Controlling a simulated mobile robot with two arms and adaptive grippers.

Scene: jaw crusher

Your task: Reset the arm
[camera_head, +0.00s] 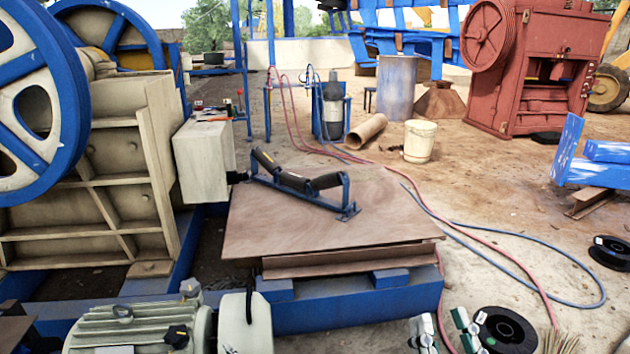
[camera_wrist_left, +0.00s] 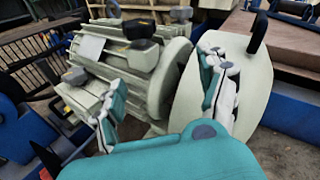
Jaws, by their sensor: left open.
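My left gripper (camera_wrist_left: 162,85) shows in the left wrist view with its two teal and white fingers spread apart. Nothing is held between them. Behind and between the fingers is a grey-green ribbed motor (camera_wrist_left: 130,65) with a pale round end cover; whether the fingers touch it I cannot tell. The motor (camera_head: 140,330) also shows at the bottom left of the head view, where the left gripper is not clearly seen. My right gripper (camera_head: 445,328) is at the bottom edge of the head view, its two fingers apart and empty, beside a black spool.
A beige jaw crusher (camera_head: 100,180) with blue flywheels fills the left. A brown board (camera_head: 290,222) on a blue frame holds a roller bracket (camera_head: 300,182). Black spools (camera_head: 507,330) and red and blue hoses lie at right. A red crusher (camera_head: 540,75) stands behind open ground.

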